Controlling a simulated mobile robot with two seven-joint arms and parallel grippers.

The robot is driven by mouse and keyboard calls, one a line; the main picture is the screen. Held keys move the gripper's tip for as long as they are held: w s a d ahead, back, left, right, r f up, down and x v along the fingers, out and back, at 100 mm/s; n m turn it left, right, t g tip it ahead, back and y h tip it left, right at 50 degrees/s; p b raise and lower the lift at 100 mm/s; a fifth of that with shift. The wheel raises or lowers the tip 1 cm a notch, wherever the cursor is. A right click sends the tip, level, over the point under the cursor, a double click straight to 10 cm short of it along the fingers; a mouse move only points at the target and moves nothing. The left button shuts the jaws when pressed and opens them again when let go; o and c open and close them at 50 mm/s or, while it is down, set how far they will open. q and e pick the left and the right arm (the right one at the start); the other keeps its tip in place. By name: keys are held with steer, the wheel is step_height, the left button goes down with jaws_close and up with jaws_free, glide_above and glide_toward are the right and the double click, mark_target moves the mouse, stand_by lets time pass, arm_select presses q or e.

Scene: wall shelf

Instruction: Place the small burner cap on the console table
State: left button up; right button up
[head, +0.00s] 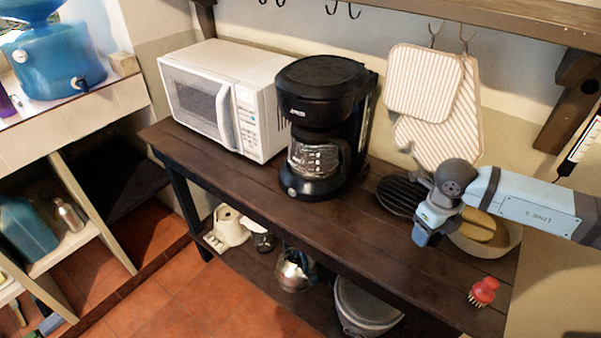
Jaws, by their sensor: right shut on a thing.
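The console table (345,228) is a dark brown wooden table along the wall, with a lower shelf. My right arm comes in from the right, and its light-blue gripper (428,236) points down over the right half of the tabletop, near the front edge. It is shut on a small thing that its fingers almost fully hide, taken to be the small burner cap. I cannot make out the cap's shape, or whether it touches the wood. My left gripper is not in view.
A white microwave (225,97) and a black coffee maker (322,125) stand on the table. A black ribbed item (396,194), a bowl with bread-like items (505,238) and a red-handled brush (484,291) surround the gripper. Bare wood lies left of it.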

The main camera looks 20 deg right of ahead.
steer(key=shift+s+d+f+m, duration=0.15)
steer(key=shift+s+d+m, duration=0.1)
steer(key=shift+m, duration=0.35)
steer(key=p, duration=0.2)
glide_above(360, 216)
steer(key=shift+s+d+m, duration=0.1)
steer(key=shift+s+m, duration=0.05)
steer(key=shift+m, duration=0.15)
steer(key=shift+f, duration=0.25)
step_height(360, 216, down, 3)
steer(key=shift+f, duration=0.1)
